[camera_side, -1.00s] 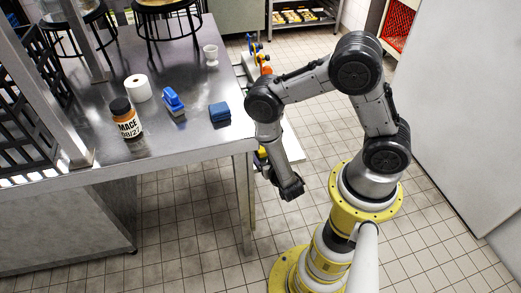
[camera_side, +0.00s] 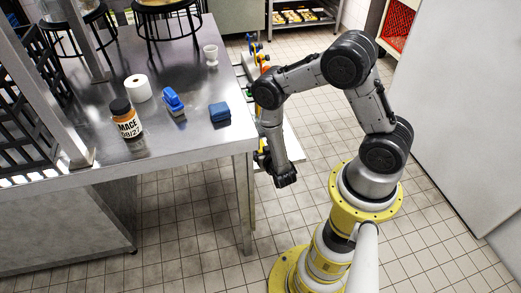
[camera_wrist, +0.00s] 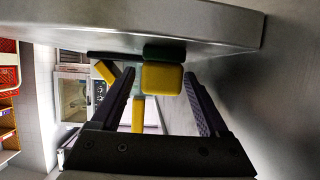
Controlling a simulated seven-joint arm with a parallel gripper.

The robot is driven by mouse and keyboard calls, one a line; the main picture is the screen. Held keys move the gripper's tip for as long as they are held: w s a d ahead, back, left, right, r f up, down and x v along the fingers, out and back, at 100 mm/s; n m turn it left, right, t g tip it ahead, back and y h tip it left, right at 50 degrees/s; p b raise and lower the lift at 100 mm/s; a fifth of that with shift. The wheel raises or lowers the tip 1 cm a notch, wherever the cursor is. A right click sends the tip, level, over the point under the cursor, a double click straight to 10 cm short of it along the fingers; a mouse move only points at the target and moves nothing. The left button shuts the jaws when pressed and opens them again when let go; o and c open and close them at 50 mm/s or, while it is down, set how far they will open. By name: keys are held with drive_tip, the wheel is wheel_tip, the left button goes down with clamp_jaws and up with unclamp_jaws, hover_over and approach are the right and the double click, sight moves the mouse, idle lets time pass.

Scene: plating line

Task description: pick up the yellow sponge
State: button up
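A yellow block with a dark green layer, which looks like the yellow sponge (camera_wrist: 162,78), shows in the wrist view near the middle, close below a grey metal edge. My gripper (camera_wrist: 160,92) is open, and its two dark fingers stand left and right of the block with a gap on each side. I cannot tell how far beyond the fingertips the block is. In the side view my gripper (camera_side: 285,178) hangs to the right of the steel table, below its top. I cannot make out the sponge there.
The steel table (camera_side: 180,140) carries a blue block (camera_side: 220,112), a blue-handled brush (camera_side: 174,102), a labelled jar (camera_side: 125,120), a white roll (camera_side: 138,87) and a white cup (camera_side: 211,55). More yellow parts (camera_wrist: 138,114) show behind the sponge. Tiled floor (camera_side: 190,235) is clear.

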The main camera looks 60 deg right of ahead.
clamp_jaws()
idle(0.3)
